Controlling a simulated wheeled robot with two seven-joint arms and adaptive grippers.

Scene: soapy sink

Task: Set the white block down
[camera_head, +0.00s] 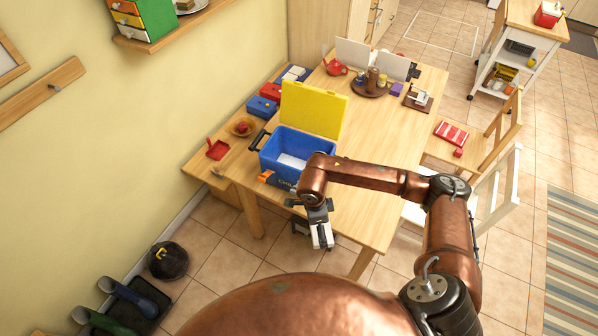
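My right gripper (321,236) hangs from the copper-coloured arm, pointing down just off the near end of the wooden table. It looks shut on a small white block (322,235), which shows pale between the dark fingers. The gripper hides part of the block, and the block is clear of the tabletop in this view. My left gripper is not in view.
An open blue box (270,158) with a raised yellow lid (312,108) stands on the wooden table (378,150), close behind my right gripper. Something white lies inside it. The tabletop right of the box is bare. A tray with jars (372,82) stands farther back.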

